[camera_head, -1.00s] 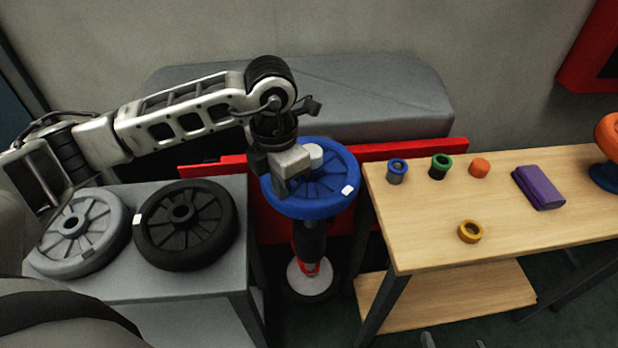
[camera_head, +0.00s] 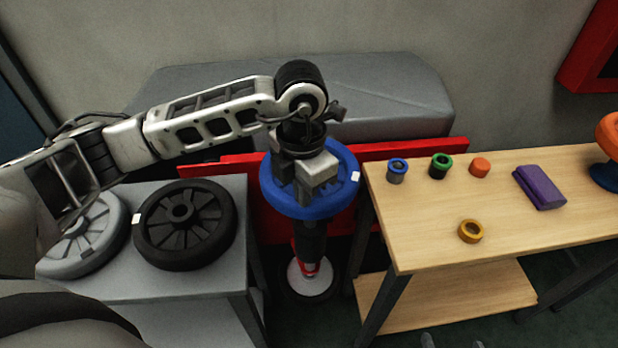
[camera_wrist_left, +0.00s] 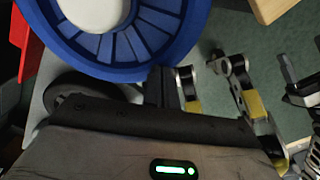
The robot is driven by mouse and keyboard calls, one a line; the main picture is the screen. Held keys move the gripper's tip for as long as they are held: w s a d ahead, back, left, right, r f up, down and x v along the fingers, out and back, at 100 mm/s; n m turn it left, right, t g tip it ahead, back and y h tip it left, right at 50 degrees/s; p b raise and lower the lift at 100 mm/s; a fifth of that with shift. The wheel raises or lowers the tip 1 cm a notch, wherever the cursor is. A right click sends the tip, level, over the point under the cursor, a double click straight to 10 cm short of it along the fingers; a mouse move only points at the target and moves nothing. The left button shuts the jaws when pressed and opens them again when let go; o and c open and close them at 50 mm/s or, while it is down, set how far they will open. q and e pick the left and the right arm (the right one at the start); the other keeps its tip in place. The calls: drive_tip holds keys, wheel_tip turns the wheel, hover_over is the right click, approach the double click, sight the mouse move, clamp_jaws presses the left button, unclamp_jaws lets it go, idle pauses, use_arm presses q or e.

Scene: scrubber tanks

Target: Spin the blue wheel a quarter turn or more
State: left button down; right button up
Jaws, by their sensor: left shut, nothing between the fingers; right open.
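The blue wheel (camera_head: 277,193) lies nearly flat on top of a dark post, between the grey bench and the wooden table. A small white mark sits on the right of its rim. My left gripper (camera_head: 310,200) is shut and empty, pointing down over the middle and front spokes of the wheel and hiding the hub. Whether its fingers touch a spoke cannot be told. In the left wrist view the blue wheel (camera_wrist_left: 188,40) fills the top, with its pale hub at the upper left.
A grey wheel (camera_head: 80,245) and a black wheel (camera_head: 160,247) lie on the grey bench (camera_head: 205,293) at left. The wooden table (camera_head: 550,225) at right holds several rings and caps and a purple folded cloth (camera_head: 539,187). A red bar (camera_head: 400,150) runs behind the wheel.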

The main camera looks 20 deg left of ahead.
use_arm(q)
drive_tip(key=shift+d, duration=0.15)
drive_tip(key=shift+w+d+f+b, duration=0.1)
drive_tip(key=shift+w+d+b, duration=0.3)
drive_tip(key=shift+d, duration=0.55)
drive_tip(key=shift+a+r+p, duration=0.1)
drive_tip(key=shift+r+p, duration=2.3)
drive_tip(key=shift+r, duration=1.2)
drive_tip(key=shift+f, duration=0.1)
